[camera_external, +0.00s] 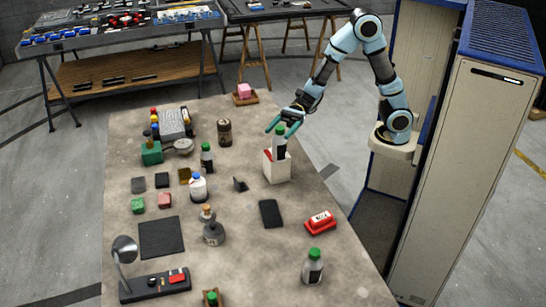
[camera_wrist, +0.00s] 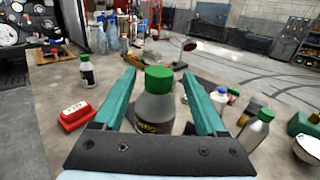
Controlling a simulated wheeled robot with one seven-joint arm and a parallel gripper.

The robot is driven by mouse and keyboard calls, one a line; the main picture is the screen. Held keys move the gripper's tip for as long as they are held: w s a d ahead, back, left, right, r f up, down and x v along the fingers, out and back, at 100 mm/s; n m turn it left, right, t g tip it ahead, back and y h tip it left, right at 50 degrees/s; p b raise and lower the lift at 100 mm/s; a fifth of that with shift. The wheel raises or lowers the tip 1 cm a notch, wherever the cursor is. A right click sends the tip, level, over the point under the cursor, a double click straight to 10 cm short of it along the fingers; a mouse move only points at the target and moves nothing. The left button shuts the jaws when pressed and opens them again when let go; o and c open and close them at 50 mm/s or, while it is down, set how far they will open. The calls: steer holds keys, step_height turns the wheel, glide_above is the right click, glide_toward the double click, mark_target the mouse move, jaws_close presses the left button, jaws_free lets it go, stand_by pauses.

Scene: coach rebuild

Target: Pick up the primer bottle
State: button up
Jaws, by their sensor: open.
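In the wrist view the bottle (camera_wrist: 155,108) sits between my open fingers (camera_wrist: 158,76), with a visible gap on both sides. Its label lettering is too small to read. Other green-capped bottles stand at the middle left (camera_external: 207,158) and front right (camera_external: 313,267). I cannot tell by label which one is the primer.
A red block-like item (camera_external: 320,222) and a black pad (camera_external: 270,213) lie near the box. A white bottle with blue cap (camera_external: 198,187) and a corked flask (camera_external: 212,229) stand to the left. A small tray with a pink block (camera_external: 244,93) is at the back.

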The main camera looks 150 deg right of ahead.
mark_target(278, 133)
steer(key=w+p, duration=0.1)
steer(key=w, duration=0.2)
steer(key=shift+w+a, duration=0.1)
steer(key=shift+w, duration=0.25)
jaws_close()
stand_by(1.1)
